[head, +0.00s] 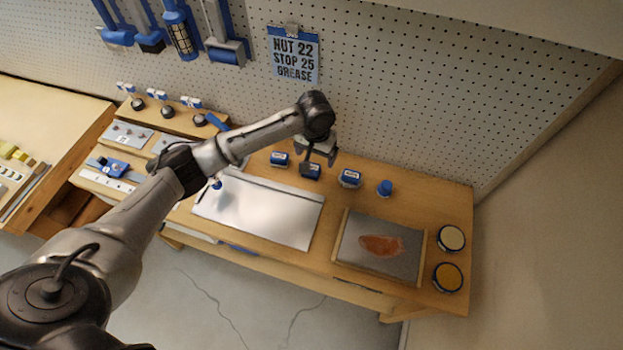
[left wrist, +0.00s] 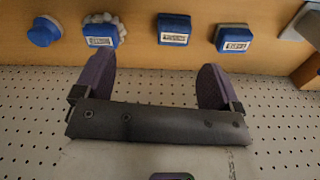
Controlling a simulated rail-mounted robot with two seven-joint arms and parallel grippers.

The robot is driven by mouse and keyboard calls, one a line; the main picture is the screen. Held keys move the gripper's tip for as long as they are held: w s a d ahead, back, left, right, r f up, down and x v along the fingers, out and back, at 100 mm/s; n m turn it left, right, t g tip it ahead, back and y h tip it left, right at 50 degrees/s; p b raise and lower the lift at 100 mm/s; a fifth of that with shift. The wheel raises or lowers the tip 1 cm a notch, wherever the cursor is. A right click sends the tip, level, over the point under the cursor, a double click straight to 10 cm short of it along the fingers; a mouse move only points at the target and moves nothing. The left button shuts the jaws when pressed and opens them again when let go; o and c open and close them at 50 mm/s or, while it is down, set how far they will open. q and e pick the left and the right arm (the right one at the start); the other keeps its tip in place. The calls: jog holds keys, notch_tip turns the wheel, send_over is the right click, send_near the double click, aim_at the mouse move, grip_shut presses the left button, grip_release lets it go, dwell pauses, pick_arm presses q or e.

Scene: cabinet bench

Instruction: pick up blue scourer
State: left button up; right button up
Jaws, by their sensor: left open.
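Several small blue items stand in a row at the back of the wooden bench, and I cannot read their labels to tell which is the scourer. A blue block (head: 310,172) is right by my left gripper (head: 318,162); it also shows in the left wrist view (left wrist: 174,28), beyond and between the fingers. Another blue block (head: 280,158) is to its left. A blue-topped piece with a white ruffled edge (head: 349,178) and a round blue knob (head: 384,188) are to its right. My left gripper (left wrist: 155,85) is open and empty. My right gripper is out of view.
A shiny metal plate (head: 262,212) lies in front of the row. A grey tray with an orange patch (head: 380,243) and two round tins (head: 450,238) are at the right. The pegboard wall (head: 400,90) rises close behind, with blue-handled tools (head: 180,35) hanging.

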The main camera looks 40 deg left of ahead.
pick_arm(q)
jog(key=shift+n, duration=0.7)
jog(key=a+f, duration=0.1)
jog(key=f, duration=0.1)
jog(key=w+a+f+b, duration=0.1)
jog(key=f, duration=0.2)
jog(key=w+a+f+b, duration=0.1)
jog(key=f, duration=0.1)
jog(key=shift+a+f, duration=0.15)
jog(key=shift+f, duration=0.15)
notch_tip(320, 180, down, 4)
jog(key=shift+r+b, duration=0.15)
jog(key=shift+b, duration=0.35)
jog(key=shift+f, duration=0.75)
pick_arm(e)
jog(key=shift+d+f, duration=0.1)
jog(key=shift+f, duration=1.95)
pick_arm(q)
jog(key=shift+c, duration=0.3)
jog(key=c, duration=1)
jog(key=shift+o, duration=0.2)
jog(key=shift+r, duration=0.2)
